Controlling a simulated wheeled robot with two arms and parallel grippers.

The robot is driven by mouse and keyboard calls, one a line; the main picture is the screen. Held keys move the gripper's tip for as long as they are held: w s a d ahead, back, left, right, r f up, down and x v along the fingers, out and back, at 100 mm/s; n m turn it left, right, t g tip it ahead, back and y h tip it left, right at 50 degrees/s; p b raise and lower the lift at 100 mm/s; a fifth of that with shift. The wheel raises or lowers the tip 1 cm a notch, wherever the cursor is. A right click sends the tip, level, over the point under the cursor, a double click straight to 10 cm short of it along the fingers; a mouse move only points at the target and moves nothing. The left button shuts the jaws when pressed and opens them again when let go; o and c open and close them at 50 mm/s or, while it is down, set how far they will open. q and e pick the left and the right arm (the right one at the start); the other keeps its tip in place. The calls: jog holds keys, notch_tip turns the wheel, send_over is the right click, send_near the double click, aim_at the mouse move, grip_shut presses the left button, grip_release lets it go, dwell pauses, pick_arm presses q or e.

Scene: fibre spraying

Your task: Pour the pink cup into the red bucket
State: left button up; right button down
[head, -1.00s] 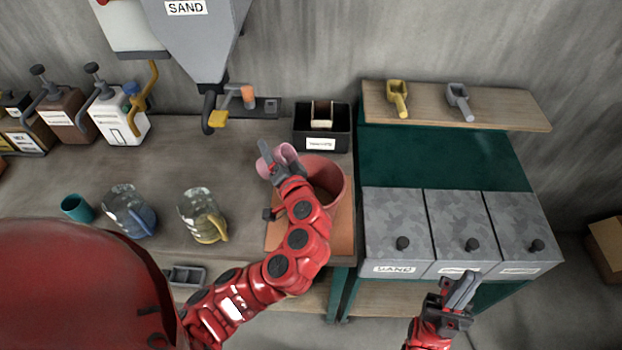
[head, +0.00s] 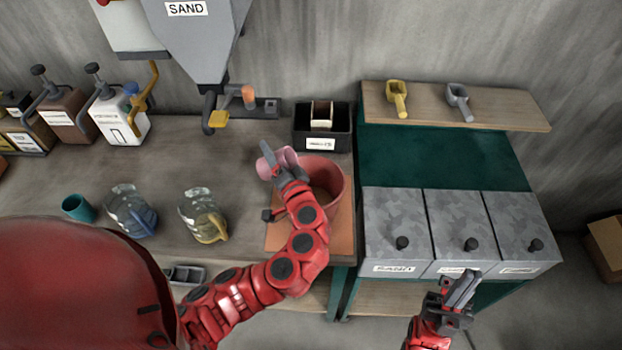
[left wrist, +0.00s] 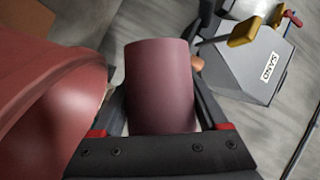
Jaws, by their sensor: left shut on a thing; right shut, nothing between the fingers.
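The pink cup (head: 286,156) is held in my left gripper (head: 279,161) at the upper left of the red bucket. In the left wrist view the pink cup (left wrist: 160,88) sits between the two fingers, close beside the red bucket (left wrist: 60,105). The red bucket (head: 342,187) stands on an orange-brown board at the right end of the workbench, partly hidden by my left arm. Its inside shows a brownish surface. The cup's contents are hidden. My right gripper (head: 466,287) is shut and empty in front of the metal bins.
A sand hopper (head: 205,45) with a yellow-handled outlet hangs behind. A black tape box (head: 322,127) stands just behind the bucket. Two jugs, one blue-handled (head: 130,210), one yellow-handled (head: 202,213), and a teal cup (head: 77,208) stand to the left. Lidded bins (head: 465,228) are at right.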

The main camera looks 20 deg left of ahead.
aim_at(287, 150)
pick_arm(q)
jog(key=shift+f+m, duration=0.1)
jog(key=shift+m, duration=0.2)
jog(key=shift+d+r+m+t+y+p, duration=0.15)
jog(key=shift+r+m+t+y+p, duration=0.25)
jog(key=shift+m+p, duration=0.45)
dwell(0.5)
jog(key=shift+w+d, duration=0.1)
jog(key=shift+d, duration=0.1)
jog(key=shift+w+d+r+m+t+b, duration=0.25)
jog(key=shift+d+r+m+t+b, duration=0.1)
jog(key=shift+d+m+b, duration=0.55)
jog(key=shift+d+r+m+t+y+b, duration=0.1)
jog(key=shift+r+m+t+y+b, duration=0.4)
jog(key=shift+m+b, duration=0.55)
dwell(0.8)
jog(key=shift+w+d+r+m+t+b, duration=0.1)
jog(key=shift+d+r+m+t+b, duration=0.2)
jog(key=shift+m, duration=0.5)
jog(key=shift+w+d+r+m+t+b, duration=0.15)
jog(key=shift+m+t+b, duration=0.25)
jog(key=shift+m, duration=0.4)
dwell(0.5)
jog(key=shift+d+r+m+t+h, duration=0.2)
jog(key=shift+m+t, duration=0.1)
jog(key=shift+m, duration=0.25)
jog(key=shift+d+r+m+t+h, duration=0.1)
jog(key=shift+d+m+t+h, duration=0.15)
jog(key=shift+m, duration=0.3)
